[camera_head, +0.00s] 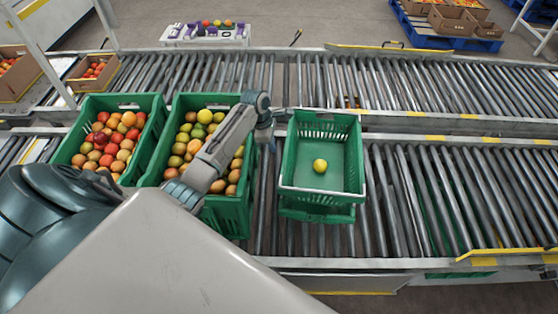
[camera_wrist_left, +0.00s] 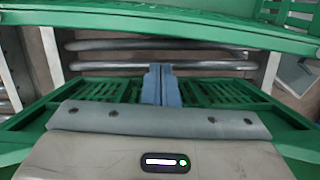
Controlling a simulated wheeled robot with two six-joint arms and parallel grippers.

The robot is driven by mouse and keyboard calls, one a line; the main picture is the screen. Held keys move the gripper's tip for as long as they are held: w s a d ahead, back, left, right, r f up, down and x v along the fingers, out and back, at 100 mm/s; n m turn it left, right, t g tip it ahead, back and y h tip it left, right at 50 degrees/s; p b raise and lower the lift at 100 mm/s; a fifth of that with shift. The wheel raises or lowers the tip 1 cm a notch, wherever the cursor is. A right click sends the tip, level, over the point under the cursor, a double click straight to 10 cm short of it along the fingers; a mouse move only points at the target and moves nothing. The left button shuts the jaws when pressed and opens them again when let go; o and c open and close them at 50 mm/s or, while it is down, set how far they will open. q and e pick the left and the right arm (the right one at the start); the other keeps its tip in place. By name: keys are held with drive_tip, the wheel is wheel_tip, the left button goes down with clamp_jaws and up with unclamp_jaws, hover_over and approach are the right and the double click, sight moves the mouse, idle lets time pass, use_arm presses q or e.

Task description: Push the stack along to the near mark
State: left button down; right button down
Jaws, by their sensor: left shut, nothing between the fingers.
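The stack is green crates on the near roller conveyor. Its top crate (camera_head: 322,190) holds one yellow tomato (camera_head: 320,166), and a lower crate (camera_head: 316,213) shows beneath it. My left gripper (camera_head: 271,147) is shut and empty, in the gap between the stack's left side and a full crate. In the left wrist view its closed fingers (camera_wrist_left: 161,85) point toward rollers, with green crate walls above and below; contact with the stack cannot be told. A yellow strip (camera_head: 500,253) lies on the near rail at the right; whether it is the near mark is unclear. My right gripper is out of view.
A second roller conveyor (camera_head: 400,85) runs behind.

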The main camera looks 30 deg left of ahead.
use_arm(q)
drive_tip(key=x, duration=1.1)
drive_tip(key=shift+w+a, duration=0.25)
